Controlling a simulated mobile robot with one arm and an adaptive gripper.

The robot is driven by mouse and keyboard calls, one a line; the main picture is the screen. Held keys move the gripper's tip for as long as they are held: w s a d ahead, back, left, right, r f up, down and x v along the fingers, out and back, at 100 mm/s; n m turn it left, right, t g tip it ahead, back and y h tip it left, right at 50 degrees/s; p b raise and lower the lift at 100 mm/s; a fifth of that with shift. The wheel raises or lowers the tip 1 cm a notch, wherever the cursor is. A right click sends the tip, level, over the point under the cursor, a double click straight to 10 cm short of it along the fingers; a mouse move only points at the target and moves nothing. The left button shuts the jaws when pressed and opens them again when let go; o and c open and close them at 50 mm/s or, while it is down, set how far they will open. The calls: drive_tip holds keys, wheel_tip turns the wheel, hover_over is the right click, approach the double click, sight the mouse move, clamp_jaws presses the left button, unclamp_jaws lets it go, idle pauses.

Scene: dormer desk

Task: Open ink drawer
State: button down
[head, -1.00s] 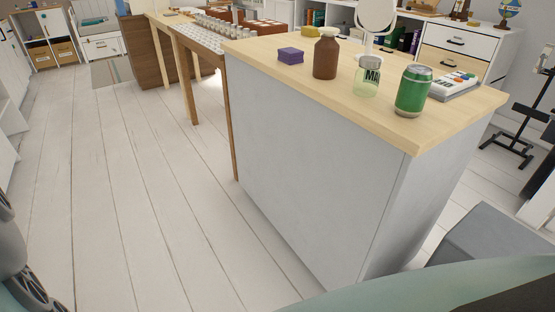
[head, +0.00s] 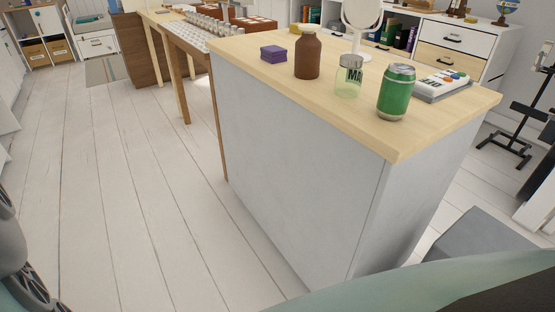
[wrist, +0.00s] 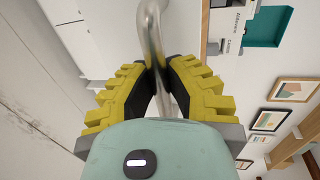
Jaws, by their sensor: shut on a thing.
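In the wrist view my gripper (wrist: 156,78), with yellow ribbed fingers and dark pads, is closed around a shiny metal bar handle (wrist: 152,35). The handle runs up between the fingertips and bends near the top edge. The front that it belongs to is not clear, so I cannot tell whether it is the ink drawer's or how far any drawer stands out. My gripper does not show in the head view. No drawer marked as ink can be made out there.
A grey cabinet with a pale wood top (head: 440,118) stands close on the right. It bears a green can (head: 396,93), a glass jar (head: 348,78), a brown bottle (head: 307,57) and a purple block (head: 273,54). White plank floor (head: 110,190) is clear on the left.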

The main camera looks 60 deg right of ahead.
drive_tip(key=c, duration=0.9)
unclamp_jaws()
drive_tip(key=shift+c, duration=0.2)
drive_tip(key=shift+r, duration=0.1)
drive_tip(key=r, duration=0.8)
drive_tip(key=shift+w, duration=0.2)
drive_tip(key=shift+s+d+r, duration=0.1)
drive_tip(key=shift+d+r, duration=0.1)
drive_tip(key=shift+r, duration=0.05)
drive_tip(key=shift+s+a+r, duration=0.1)
drive_tip(key=shift+a+r, duration=0.05)
drive_tip(key=shift+r, duration=0.5)
